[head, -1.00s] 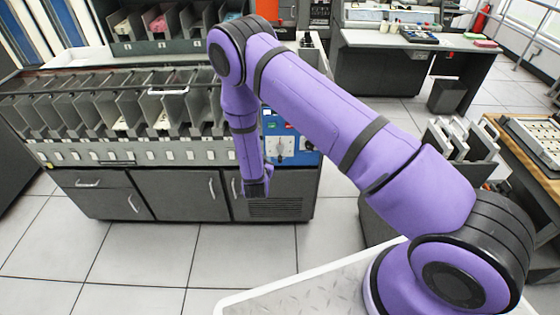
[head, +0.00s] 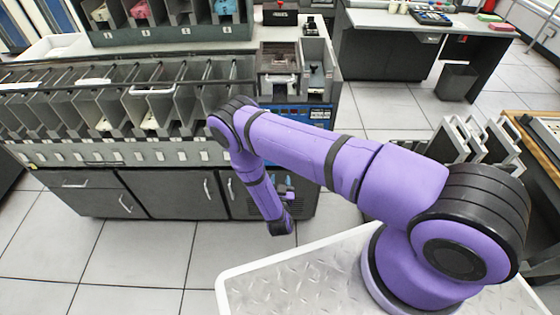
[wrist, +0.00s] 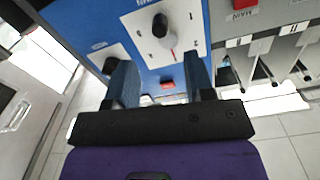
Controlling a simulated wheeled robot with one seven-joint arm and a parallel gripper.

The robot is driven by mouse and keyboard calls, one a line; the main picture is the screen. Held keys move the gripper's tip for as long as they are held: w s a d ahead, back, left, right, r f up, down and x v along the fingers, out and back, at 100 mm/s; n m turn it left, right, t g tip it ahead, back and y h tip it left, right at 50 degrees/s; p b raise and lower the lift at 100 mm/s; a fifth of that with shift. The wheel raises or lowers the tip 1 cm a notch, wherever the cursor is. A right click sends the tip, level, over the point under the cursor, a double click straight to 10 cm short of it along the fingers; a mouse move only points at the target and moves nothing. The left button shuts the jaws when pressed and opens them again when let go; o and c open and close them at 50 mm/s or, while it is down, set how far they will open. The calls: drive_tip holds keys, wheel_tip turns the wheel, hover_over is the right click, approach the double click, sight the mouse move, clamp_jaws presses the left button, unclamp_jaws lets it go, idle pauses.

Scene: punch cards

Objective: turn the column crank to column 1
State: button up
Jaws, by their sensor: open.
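In the wrist view, a black knob (wrist: 160,26) with a red pointer stands on a white marked plate (wrist: 184,22) on a blue panel (wrist: 146,74). A second dark knob (wrist: 110,66) shows at the left, partly behind a finger. I cannot tell which of them is the column crank. My gripper (wrist: 158,66) is open and empty, its two fingers apart and pointing toward the panel. The black knob lies beyond the gap between the fingertips, with no contact visible. In the head view my arm hides most of the blue panel (head: 320,114).
The machine's row of grey card pockets (head: 150,108) extends left above dark cabinet doors (head: 168,192). In the wrist view, a red button (wrist: 168,86) sits between the fingers and grey slots stand at the right. Tiled floor is clear in front of the cabinets.

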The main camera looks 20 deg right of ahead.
drive_tip(key=x, duration=0.9)
drive_tip(key=shift+s, duration=0.1)
clamp_jaws()
